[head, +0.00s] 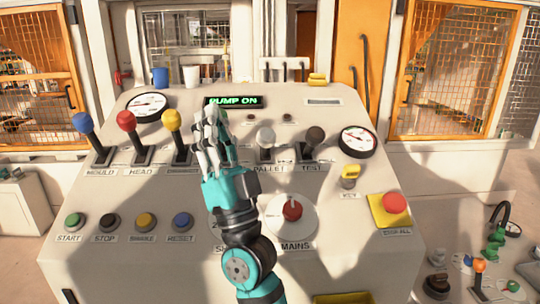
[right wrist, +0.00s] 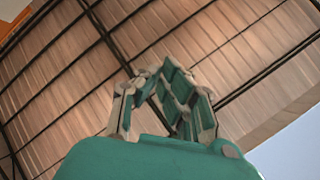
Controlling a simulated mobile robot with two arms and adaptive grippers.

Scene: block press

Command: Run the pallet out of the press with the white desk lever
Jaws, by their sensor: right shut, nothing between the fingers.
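The white lever (head: 266,136) stands on the sloping desk above the label PALLET, its knob up. My right gripper (head: 211,122) is shut and empty, pointing up over the desk. In the picture it is left of the white lever and apart from it, next to the yellow lever. It partly covers the lever place between the yellow and white levers. In the right wrist view, the right gripper's fingers (right wrist: 165,85) come together with nothing between them, against a ceiling. My left gripper is not in view. The pallet cannot be made out.
Blue (head: 82,122), red (head: 127,121) and yellow levers (head: 172,121) stand left of my right gripper, a black lever (head: 315,136) right of the white one. A red mains knob (head: 292,211) and stop button (head: 395,203) are lower. The display (head: 233,101) reads PUMP ON.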

